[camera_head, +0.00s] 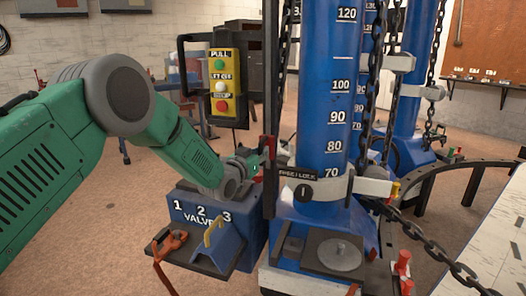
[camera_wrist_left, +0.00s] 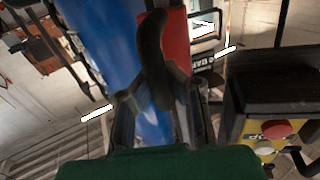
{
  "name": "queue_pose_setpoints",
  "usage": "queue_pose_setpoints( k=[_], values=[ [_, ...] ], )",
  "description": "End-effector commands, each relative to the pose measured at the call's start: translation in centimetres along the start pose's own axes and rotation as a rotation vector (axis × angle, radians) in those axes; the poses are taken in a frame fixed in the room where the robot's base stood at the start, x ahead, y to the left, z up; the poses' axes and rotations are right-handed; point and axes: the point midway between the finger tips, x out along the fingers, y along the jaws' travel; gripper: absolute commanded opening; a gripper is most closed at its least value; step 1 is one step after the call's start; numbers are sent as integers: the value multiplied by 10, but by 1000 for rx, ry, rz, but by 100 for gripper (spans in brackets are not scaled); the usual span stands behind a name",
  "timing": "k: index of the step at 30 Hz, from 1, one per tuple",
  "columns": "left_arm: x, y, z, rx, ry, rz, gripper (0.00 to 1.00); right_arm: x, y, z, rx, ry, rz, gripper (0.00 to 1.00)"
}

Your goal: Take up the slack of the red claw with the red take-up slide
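A red slide (camera_head: 269,148) sits on the dark upright rail left of the front blue column. It seems to be the red take-up slide. My left gripper (camera_head: 258,159) is right at it, from the left. In the left wrist view my gripper's fingers (camera_wrist_left: 158,115) stand apart, blue column showing between them. A black curved piece (camera_wrist_left: 152,50) and a red block (camera_wrist_left: 177,42) are just beyond the fingertips; whether they touch is unclear. Small red parts (camera_head: 402,264) stand at the column base's right; I cannot tell whether they are the red claw. My right gripper is out of view.
The blue column (camera_head: 325,110) carries number marks and a FREE/LOCK plate (camera_head: 298,174). A yellow button box (camera_head: 222,85) hangs left of it. A blue valve box (camera_head: 195,207) with an orange tool (camera_head: 172,243) stands below my arm. Dark chains (camera_head: 430,243) run at the right.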

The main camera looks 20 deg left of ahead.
Motion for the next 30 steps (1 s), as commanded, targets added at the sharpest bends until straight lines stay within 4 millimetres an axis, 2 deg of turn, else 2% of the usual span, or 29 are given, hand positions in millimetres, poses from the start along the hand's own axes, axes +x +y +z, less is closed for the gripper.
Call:
queue_pose_setpoints(
  k=[1, 11, 14, 15, 25, 30],
  values=[
    [-8, 3, 27, -2, -50, 6, 0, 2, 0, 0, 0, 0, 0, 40],
    [-6, 2, 30, -2, -52, 6, 0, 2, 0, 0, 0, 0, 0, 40],
    [-6, 2, 30, -2, -52, 6, 32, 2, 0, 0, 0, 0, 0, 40],
    [-6, 2, 29, -2, -51, 5, 36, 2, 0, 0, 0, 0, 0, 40],
    [-6, 2, 22, -2, -39, 4, 36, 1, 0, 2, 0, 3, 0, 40],
    [-20, 2, 21, -3, -39, 3, 36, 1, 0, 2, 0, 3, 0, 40]
  ],
)
